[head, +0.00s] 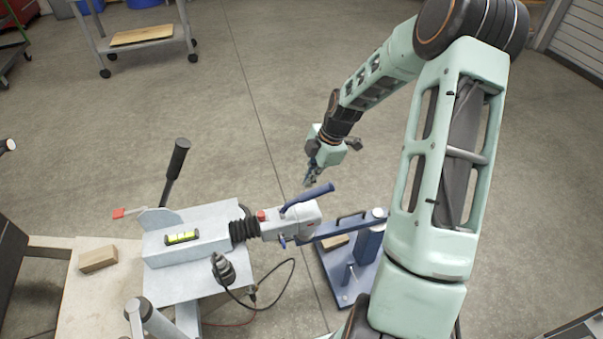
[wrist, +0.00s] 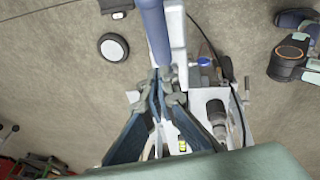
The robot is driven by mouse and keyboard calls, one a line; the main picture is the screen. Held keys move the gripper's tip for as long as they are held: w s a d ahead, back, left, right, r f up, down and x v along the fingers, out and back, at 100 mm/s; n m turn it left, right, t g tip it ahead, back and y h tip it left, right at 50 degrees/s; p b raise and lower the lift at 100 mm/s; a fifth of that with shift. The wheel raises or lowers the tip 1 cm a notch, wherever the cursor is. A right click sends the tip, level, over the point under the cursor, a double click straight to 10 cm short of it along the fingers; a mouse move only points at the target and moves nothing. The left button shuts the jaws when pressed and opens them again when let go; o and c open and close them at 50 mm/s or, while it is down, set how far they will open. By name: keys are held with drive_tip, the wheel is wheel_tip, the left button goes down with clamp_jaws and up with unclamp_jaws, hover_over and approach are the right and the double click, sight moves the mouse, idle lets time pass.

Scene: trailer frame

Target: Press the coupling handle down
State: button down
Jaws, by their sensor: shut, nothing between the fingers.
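The coupling handle (head: 308,199) is a blue lever on top of the grey coupling head (head: 290,222). In the head view it slants up to the right, its free end raised clear of the head. In the wrist view the blue handle (wrist: 154,28) runs from the top edge down to my fingertips. My gripper (head: 309,181) is shut and empty, fingers pointing down, just above and behind the handle in the head view. In the wrist view my gripper (wrist: 166,78) has its fingertips together over the handle's line. I cannot tell whether they touch it.
A black bellows (head: 244,231) joins the coupling to the grey drawbar plate (head: 215,215), where a yellow-green level (head: 182,237) lies. A blue stand (head: 349,289) is right of the coupling. A wooden block (head: 98,259) sits on the left bench.

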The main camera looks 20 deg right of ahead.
sight(333, 187)
drive_tip(key=shift+d+f+y, duration=0.45)
drive_tip(key=shift+d+y, duration=0.05)
drive_tip(key=shift+d, duration=0.25)
drive_tip(key=d+f+y+b, duration=0.1)
drive_tip(key=d+f+y, duration=0.2)
drive_tip(key=shift+f+b, duration=0.15)
drive_tip(key=shift+b, duration=0.2)
drive_tip(key=shift+d+f+b, duration=0.45)
drive_tip(key=shift+f+b, duration=0.05)
drive_tip(key=shift+f, duration=0.15)
drive_tip(key=shift+d+f+b, duration=0.45)
drive_tip(key=shift+f+b, duration=0.05)
drive_tip(key=shift+f, duration=0.15)
drive_tip(key=shift+d+f, duration=0.1)
drive_tip(key=shift+s+d+f, duration=0.1)
drive_tip(key=shift+f, duration=0.1)
drive_tip(key=shift+r, duration=0.2)
